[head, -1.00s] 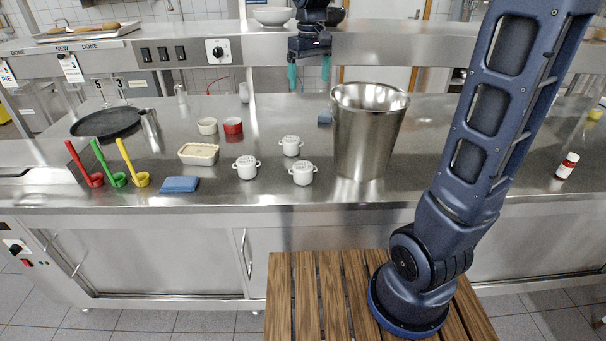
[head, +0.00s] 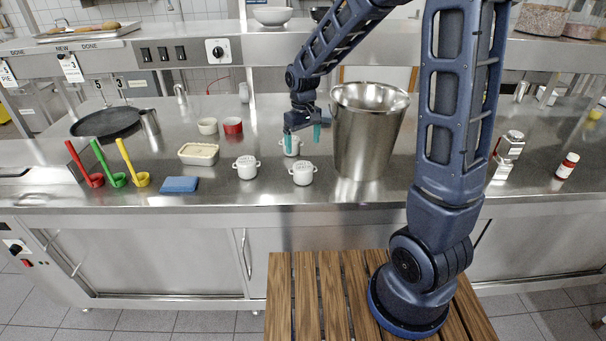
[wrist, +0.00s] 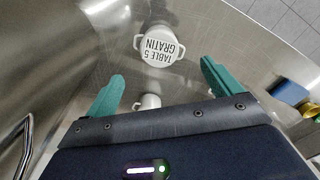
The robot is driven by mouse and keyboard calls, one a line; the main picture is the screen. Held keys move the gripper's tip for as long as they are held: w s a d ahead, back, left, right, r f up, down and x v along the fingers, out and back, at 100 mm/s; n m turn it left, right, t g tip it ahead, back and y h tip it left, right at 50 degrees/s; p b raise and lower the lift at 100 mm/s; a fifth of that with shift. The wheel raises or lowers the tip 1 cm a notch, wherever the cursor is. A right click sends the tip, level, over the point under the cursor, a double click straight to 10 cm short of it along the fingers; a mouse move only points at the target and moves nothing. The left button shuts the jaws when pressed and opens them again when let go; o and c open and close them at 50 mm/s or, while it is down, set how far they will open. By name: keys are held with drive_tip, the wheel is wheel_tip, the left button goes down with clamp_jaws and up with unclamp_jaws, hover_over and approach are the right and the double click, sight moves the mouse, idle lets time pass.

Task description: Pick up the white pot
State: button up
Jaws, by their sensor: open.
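Three small white two-handled pots stand on the steel counter in the head view: a left one (head: 246,168), a front right one (head: 303,174) and a back one (head: 291,148). My gripper (head: 302,140) is open and points down by the back pot, one finger partly covering it. In the wrist view, a white pot (wrist: 160,47) lettered "TABLE 5 GRATIN" lies beyond the fingertips. Another white pot (wrist: 150,102) shows between the open fingers (wrist: 163,87), partly hidden by the gripper body. I cannot tell if any finger touches a pot.
A tall steel bucket (head: 365,140) stands close right of my gripper. A red bowl (head: 233,126), a white bowl (head: 207,126), a cream dish (head: 198,154), a blue sponge (head: 180,184) and colored ladles (head: 118,178) are to the left. A shelf (head: 400,42) runs above the back.

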sight(303, 166)
wheel_tip(303, 166, down, 13)
drive_tip(key=shift+w+f, duration=0.1)
drive_tip(key=shift+f, duration=0.05)
idle(0.7)
drive_tip(key=shift+c, duration=0.2)
drive_tip(key=c, duration=1.2)
